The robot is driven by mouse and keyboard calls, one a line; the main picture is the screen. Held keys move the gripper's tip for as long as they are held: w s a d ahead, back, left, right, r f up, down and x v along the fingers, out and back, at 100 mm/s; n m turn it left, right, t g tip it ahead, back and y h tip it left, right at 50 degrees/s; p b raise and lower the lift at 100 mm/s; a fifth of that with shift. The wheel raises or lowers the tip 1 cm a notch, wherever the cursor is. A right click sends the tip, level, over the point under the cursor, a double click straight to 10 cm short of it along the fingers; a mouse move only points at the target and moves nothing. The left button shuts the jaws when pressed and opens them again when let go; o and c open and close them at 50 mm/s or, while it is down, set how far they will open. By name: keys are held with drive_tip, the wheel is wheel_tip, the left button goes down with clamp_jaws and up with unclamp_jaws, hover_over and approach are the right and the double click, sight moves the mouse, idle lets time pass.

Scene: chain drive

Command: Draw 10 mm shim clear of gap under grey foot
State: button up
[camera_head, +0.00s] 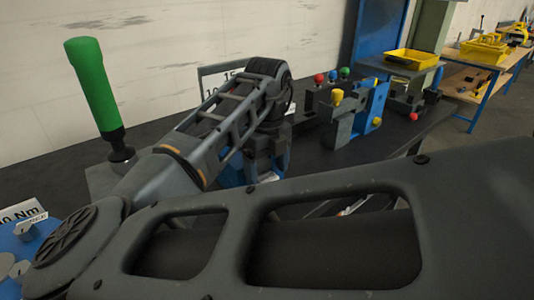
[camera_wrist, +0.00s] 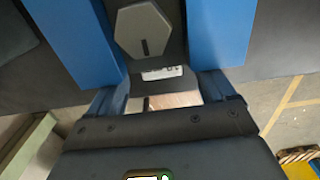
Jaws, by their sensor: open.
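In the wrist view my gripper (camera_wrist: 165,88) is open. Its two fingers stand left and right of a dark tab with a small pale label (camera_wrist: 162,73), which looks like the shim's end. The label is too small to read, so I cannot tell its thickness. Beyond it a grey hexagonal head (camera_wrist: 143,28) with a dark slot sits on a dark part between two blue blocks (camera_wrist: 72,38). I cannot tell the grey foot apart from this dark part. In the head view my arm hides most of the work spot; dark and blue parts (camera_head: 232,174) show there.
A green-handled tool (camera_head: 95,85) stands upright at left on the dark bench. Grey and blue fixtures with coloured knobs (camera_head: 337,97) stand right of my arm. A sign (camera_head: 220,72) is partly hidden behind my arm. A yellow bin (camera_head: 412,59) stands farther back.

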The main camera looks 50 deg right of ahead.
drive_tip(key=shift+f, duration=0.9)
drive_tip(key=c, duration=1.4)
drive_tip(key=shift+s+a, duration=0.6)
drive_tip(key=shift+s, duration=1.55)
drive_tip(key=shift+s+a, duration=0.65)
drive_tip(key=shift+s, duration=1.55)
drive_tip(key=shift+s+a, duration=0.6)
drive_tip(key=shift+s, duration=1.55)
drive_tip(key=shift+c, duration=0.2)
drive_tip(key=shift+r, duration=0.1)
